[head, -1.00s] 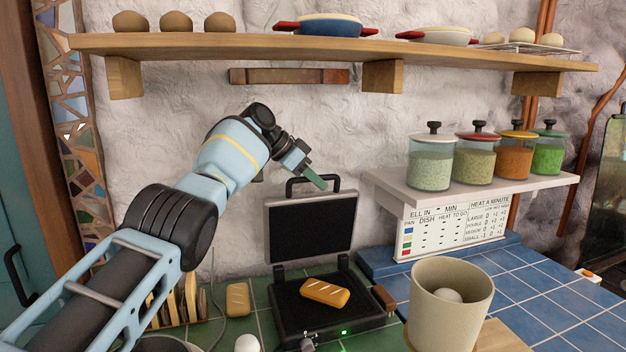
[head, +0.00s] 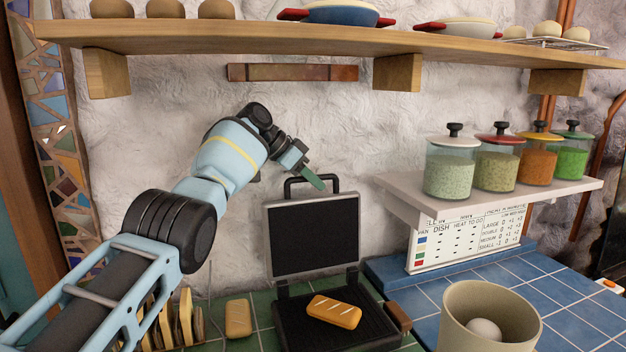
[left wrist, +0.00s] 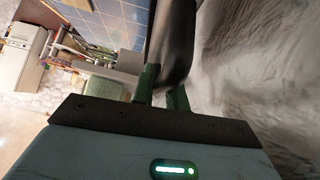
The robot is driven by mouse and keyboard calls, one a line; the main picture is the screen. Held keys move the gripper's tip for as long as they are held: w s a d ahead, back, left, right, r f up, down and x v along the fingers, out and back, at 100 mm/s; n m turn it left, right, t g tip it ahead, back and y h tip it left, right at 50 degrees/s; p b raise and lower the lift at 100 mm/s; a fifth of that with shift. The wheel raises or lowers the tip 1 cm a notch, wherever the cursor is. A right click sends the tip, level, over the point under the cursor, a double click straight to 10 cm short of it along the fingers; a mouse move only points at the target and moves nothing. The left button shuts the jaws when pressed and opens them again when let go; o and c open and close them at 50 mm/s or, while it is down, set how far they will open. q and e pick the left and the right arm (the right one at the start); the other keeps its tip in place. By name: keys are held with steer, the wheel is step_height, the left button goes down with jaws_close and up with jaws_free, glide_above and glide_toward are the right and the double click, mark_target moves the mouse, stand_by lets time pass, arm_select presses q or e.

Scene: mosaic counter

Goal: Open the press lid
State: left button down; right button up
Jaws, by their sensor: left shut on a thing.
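The press lid (head: 312,240) stands raised, nearly upright, behind the black press base (head: 290,325). A scored bread roll (head: 334,311) lies on the base's plate. My left gripper (head: 317,183) is at the black lid handle (head: 288,187) on the lid's top edge. In the left wrist view its green fingers (left wrist: 164,97) are shut on the dark handle (left wrist: 173,50). The exact contact is partly hidden. My right gripper is not in view.
A wooden shelf (head: 340,40) runs above the press. A lower white shelf (head: 400,190) with several jars is at the right. A beige pot (head: 460,325) holding an egg stands front right. Another bread roll (head: 238,318) lies left of the press. The blue tiles (head: 560,290) have free room.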

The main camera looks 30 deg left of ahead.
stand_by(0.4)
arm_select(q)
steer(key=c, duration=1.4)
jaws_free()
steer(key=shift+r, duration=0.1)
steer(key=shift+v, duration=3.95)
steer(key=shift+s, duration=0.1)
